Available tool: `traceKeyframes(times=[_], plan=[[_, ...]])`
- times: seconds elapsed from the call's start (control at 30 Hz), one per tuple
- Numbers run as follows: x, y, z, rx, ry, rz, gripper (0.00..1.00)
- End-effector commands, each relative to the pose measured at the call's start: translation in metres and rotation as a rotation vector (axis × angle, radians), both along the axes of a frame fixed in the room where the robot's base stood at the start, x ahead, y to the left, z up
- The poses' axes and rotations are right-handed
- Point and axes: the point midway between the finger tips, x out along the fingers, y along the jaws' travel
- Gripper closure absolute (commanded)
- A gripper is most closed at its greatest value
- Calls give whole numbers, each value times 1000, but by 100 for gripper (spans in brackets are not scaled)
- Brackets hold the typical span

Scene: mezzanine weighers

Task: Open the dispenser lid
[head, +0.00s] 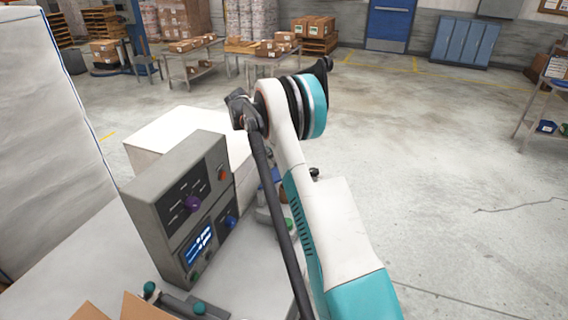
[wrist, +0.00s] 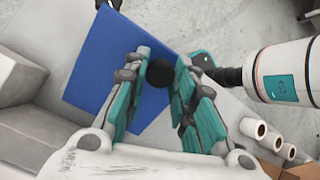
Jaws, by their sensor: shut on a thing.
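In the wrist view my gripper (wrist: 163,66) has its two teal-padded fingers closed around a round black knob (wrist: 158,74). A flat blue panel (wrist: 95,65) lies behind the knob and left finger. I cannot tell whether the knob is fixed to this panel, or whether the panel is the dispenser lid. In the head view my arm hides most of the grip area, and only a small blue patch (head: 277,174) shows beside the dark arm rod. I cannot make out the dispenser or how far its lid is open there.
A grey control box (head: 180,205) with knobs and a lit display stands on the bench left of my arm. A white box (head: 165,138) is behind it. Open cardboard (head: 145,308) lies at the front. White rolls (wrist: 252,128) stand at right in the wrist view.

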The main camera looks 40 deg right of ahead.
Motion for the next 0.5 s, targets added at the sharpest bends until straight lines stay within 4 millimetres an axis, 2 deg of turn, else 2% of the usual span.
traceKeyframes(times=[0.4, 0.43, 0.5], plan=[[1, 0, 0, -3, 4, 1, 100], [1, 0, 0, -3, 4, 1, 69], [1, 0, 0, -3, 4, 1, 54]])
